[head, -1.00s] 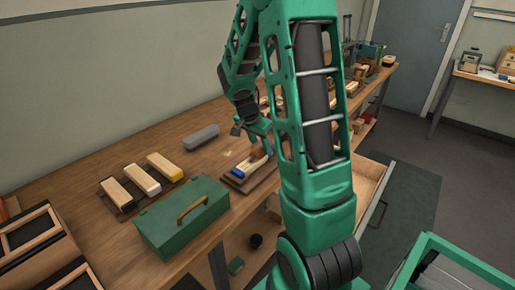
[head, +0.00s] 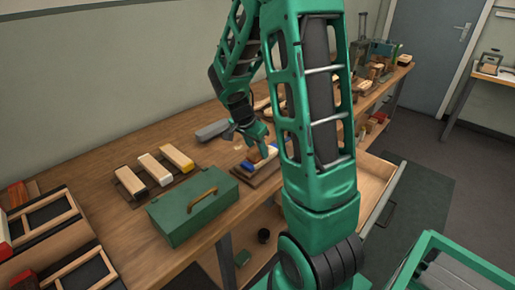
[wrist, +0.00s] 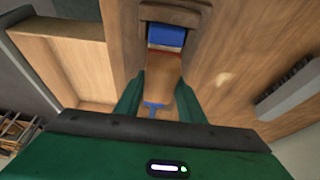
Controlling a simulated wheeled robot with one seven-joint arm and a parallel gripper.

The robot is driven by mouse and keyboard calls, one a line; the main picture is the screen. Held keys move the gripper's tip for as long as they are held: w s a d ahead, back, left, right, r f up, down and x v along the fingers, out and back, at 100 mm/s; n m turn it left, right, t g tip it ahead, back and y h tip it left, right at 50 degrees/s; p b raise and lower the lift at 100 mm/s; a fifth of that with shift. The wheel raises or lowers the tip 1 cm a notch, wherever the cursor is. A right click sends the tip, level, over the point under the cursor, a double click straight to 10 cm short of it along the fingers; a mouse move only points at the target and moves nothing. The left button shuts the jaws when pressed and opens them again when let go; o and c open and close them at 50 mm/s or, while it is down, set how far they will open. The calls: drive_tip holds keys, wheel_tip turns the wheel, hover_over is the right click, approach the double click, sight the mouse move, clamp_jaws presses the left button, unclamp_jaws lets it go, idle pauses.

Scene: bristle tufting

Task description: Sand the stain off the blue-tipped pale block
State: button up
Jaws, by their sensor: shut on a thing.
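The blue-tipped pale block (head: 249,165) lies in a dark wooden holder (head: 262,178) on the bench. In the wrist view, its blue tip (wrist: 166,36) points away from my gripper, with a narrow whitish band behind it. My gripper (wrist: 158,92) is shut on a tan-brown block (wrist: 160,88) with a blue part at its near end, apparently the sanding block. The tan-brown block is over or against the pale block's body; I cannot tell whether they touch. I see no stain; most of the pale block's top is hidden.
Left of the holder are a green toolbox (head: 193,206) and several pale blocks with coloured tips (head: 154,169). A grey bar (head: 212,130) lies behind. A pale patch (wrist: 223,79) marks the bench top. An open drawer (head: 380,183) juts from the bench's front.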

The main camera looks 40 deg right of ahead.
drive_tip(key=shift+d+r, duration=0.15)
drive_tip(key=shift+r, duration=3.75)
